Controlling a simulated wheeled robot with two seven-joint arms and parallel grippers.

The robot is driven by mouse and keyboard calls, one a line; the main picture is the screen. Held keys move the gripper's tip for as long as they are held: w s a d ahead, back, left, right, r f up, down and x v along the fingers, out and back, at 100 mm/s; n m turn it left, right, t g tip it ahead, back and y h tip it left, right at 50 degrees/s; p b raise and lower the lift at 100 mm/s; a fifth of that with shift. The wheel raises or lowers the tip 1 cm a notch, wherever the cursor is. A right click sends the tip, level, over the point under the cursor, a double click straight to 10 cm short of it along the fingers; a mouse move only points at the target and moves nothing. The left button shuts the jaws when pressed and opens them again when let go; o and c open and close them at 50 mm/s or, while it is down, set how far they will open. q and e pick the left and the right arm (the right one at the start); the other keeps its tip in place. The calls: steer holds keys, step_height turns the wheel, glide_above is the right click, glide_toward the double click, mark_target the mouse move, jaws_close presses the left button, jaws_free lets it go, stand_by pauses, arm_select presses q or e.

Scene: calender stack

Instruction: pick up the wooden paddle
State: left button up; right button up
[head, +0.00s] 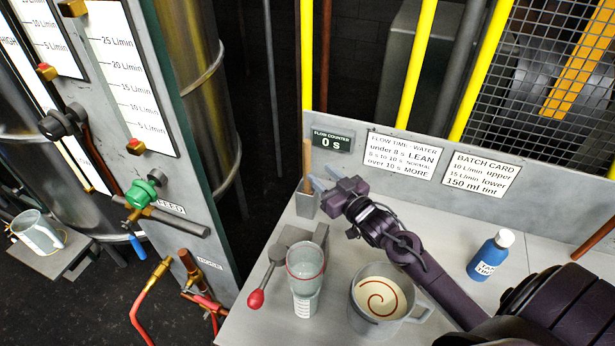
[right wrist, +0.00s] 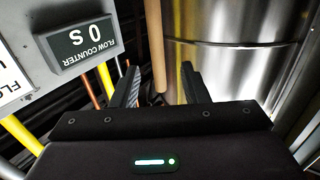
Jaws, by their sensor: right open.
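The wooden paddle (head: 308,162) stands upright in a grey holder (head: 306,205) at the back left of the bench; its lower part is hidden in the holder. My right gripper (head: 323,178) is open, just to the right of the paddle, with its fingers pointing toward it. In the right wrist view the paddle (right wrist: 155,50) shows in the gap between the two open fingers (right wrist: 160,85), nearer the left one. I cannot tell whether it is inside the jaws or just beyond the tips. My left gripper is not in view.
A glass funnel cup (head: 305,262), a red-tipped lever (head: 256,298) and a mug (head: 380,300) of cream liquid with a red swirl stand in front. A blue bottle (head: 490,255) stands right. A back panel (head: 540,200) with a flow counter (head: 331,141) rises behind the holder.

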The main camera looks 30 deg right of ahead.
mark_target(310, 161)
steer(key=shift+w, duration=0.9)
steer(key=shift+w+a+r+p, duration=0.2)
steer(key=shift+w+p, duration=0.25)
steer(key=shift+w, duration=0.2)
steer(key=w+p, duration=0.1)
steer(key=w, duration=0.2)
steer(key=shift+w, duration=0.25)
steer(key=shift+w+a+f, duration=0.1)
steer(key=shift+w+a, duration=0.05)
steer(key=shift+w, duration=0.4)
jaws_close()
